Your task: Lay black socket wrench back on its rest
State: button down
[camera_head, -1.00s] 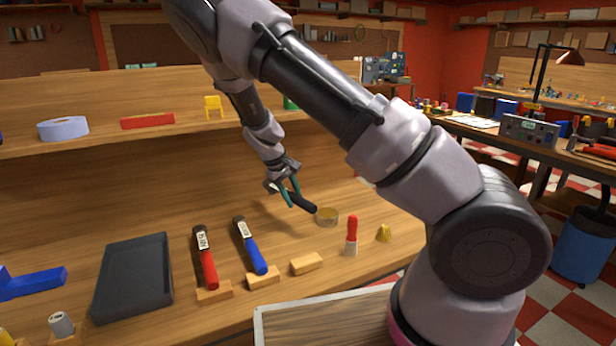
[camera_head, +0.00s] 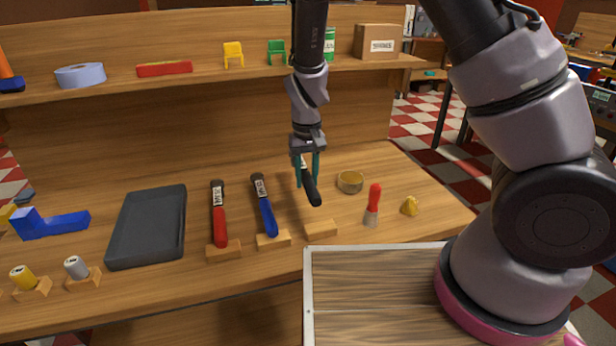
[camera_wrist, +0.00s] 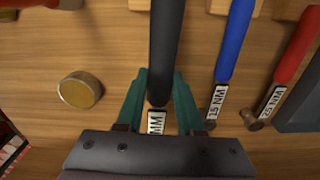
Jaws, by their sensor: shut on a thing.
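The black socket wrench (camera_head: 312,191) is in my gripper (camera_head: 307,180), above the bench and tilted, its black handle pointing toward the front. In the wrist view the wrench (camera_wrist: 164,50) runs up from between the teal fingers (camera_wrist: 158,100), with part of a white label ending in "MM" or "NM" showing; its head is hidden. The empty wooden rest (camera_head: 321,230) is below and in front of the handle end, right of the blue wrench's rest. The blue wrench (camera_head: 265,210) and red wrench (camera_head: 219,220) lie on their own rests to the left.
A dark tray (camera_head: 148,228) lies left of the red wrench. A shelf (camera_head: 210,78) with small items runs behind. Bare bench surrounds the empty rest.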

jog(key=shift+f, duration=3.3)
jog(key=shift+c, duration=2.3)
grip_release()
